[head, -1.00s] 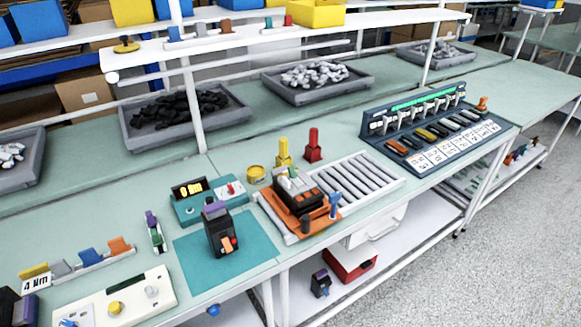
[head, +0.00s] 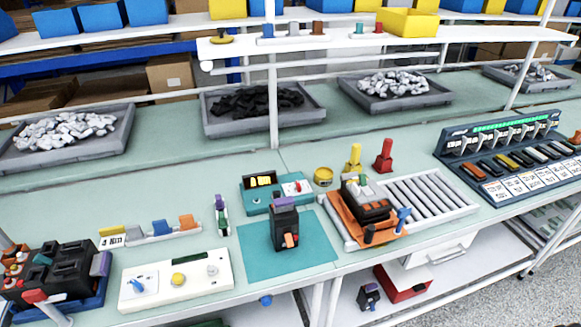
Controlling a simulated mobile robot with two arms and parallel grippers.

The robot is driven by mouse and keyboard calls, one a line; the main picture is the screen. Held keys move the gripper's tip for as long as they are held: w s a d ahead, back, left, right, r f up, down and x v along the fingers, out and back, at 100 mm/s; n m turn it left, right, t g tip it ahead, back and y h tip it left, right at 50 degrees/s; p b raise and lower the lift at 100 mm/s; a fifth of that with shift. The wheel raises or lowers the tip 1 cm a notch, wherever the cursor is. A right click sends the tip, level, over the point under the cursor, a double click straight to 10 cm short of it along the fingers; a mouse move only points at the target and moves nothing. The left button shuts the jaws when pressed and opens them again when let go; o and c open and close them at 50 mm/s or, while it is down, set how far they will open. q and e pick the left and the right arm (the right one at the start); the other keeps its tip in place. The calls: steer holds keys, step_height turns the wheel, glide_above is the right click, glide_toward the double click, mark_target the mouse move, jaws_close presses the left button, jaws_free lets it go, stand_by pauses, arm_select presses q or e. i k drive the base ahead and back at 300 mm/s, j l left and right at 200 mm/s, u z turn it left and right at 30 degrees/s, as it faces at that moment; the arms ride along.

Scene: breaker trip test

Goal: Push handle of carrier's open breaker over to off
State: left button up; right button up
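An orange carrier (head: 345,222) sits at the left end of the roller conveyor. A black breaker (head: 372,209) with grey and light parts on top lies in it. A blue-topped post (head: 402,216) stands at the carrier's right front edge, with a dark knob (head: 369,234) to its left. The breaker's handle position is too small to tell. Another black breaker (head: 283,231), with a purple top and an orange lever (head: 291,240), stands upright on the teal mat (head: 317,254). Neither of my grippers is in view.
A teal meter box (head: 262,200) stands behind the mat. A white control panel (head: 205,286) lies left of it, and a blue tray (head: 88,309) of black units is at far left. Rollers (head: 432,196) run right toward a dark rack (head: 455,172).

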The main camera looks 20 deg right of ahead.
mark_target(362, 180)
steer(key=l+u, duration=0.45)
steer(key=k+l+u, duration=0.1)
steer(key=l+u, duration=0.2)
steer(key=u, duration=0.15)
steer(key=k+l+u, duration=0.1)
steer(key=l+u, duration=0.35)
steer(key=k+l+u, duration=0.2)
steer(key=u, duration=0.3)
steer(key=k+l+u, duration=0.2)
steer(key=u, duration=0.25)
